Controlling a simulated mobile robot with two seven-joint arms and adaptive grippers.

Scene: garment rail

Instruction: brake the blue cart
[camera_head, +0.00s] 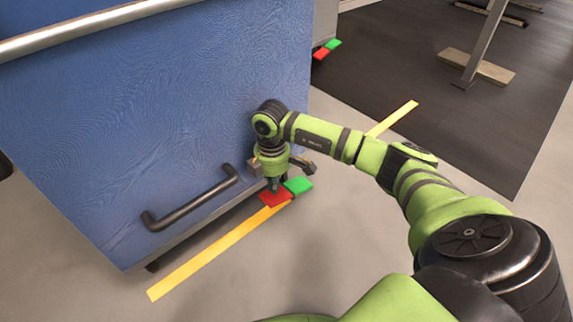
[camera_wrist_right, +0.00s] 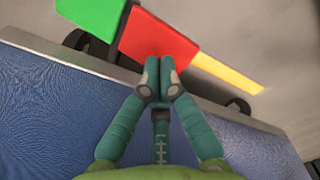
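The blue cart (camera_head: 150,110) fills the left of the head view, with a dark handle (camera_head: 190,205) low on its face and a metal rail along its top. A red pedal (camera_head: 272,197) and a green pedal (camera_head: 298,185) sit side by side at its lower right corner. My right gripper (camera_head: 274,186) points down at the red pedal. In the wrist view its fingertips (camera_wrist_right: 162,82) are together at the edge of the red pedal (camera_wrist_right: 155,45), with nothing between them; contact is hard to judge. The green pedal (camera_wrist_right: 92,15) is beside it. My left gripper is not in view.
A yellow floor line (camera_head: 215,252) runs along the cart's base and continues beyond the pedals. Another cart with red and green pedals (camera_head: 326,50) stands behind. A dark mat (camera_head: 430,110) bears rack feet (camera_head: 476,68). The grey floor in front is clear.

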